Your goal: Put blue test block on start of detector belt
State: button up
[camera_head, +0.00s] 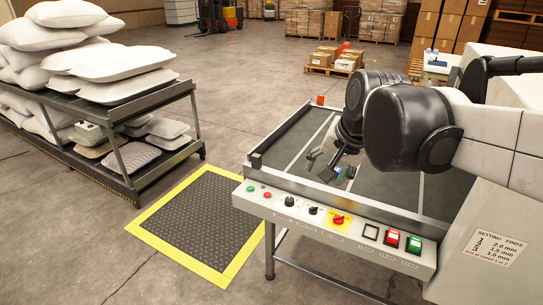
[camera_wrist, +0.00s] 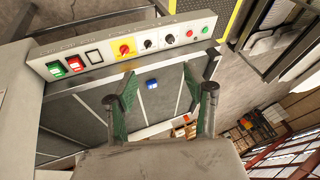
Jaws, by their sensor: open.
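The blue test block (camera_wrist: 151,84) lies on the dark detector belt (camera_wrist: 172,88), between white lines that run along the belt. In the wrist view it appears between my two fingers, nearer the left one, with a visible gap to each. In the head view a small blue patch (camera_head: 350,172) shows beside a fingertip, partly hidden by it. My gripper (camera_head: 322,166) is open over the near part of the belt (camera_head: 386,188); its spread fingers also show in the wrist view (camera_wrist: 168,90). Its exact height above the belt is hard to tell.
A control panel (camera_head: 330,222) with buttons and knobs runs along the belt's near side. The detector housing (camera_head: 490,235) stands at right. A rack (camera_head: 128,182) of white pillows stands at left, beyond a yellow-edged floor mat (camera_head: 205,220). Another blue item (camera_head: 430,53) sits at the back.

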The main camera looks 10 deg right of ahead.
jog(key=s+a+f+n, duration=0.1)
jog(key=s+f+n, duration=0.2)
jog(key=s, duration=0.3)
jog(key=s+a+f+n+t, duration=0.1)
jog(key=s+a+f+n, duration=0.1)
jog(key=s+n, duration=0.2)
jog(key=shift+s+f+t, duration=0.3)
jog(key=shift+s+f, duration=0.1)
jog(key=shift+s, duration=0.55)
jog(key=shift+a, duration=0.1)
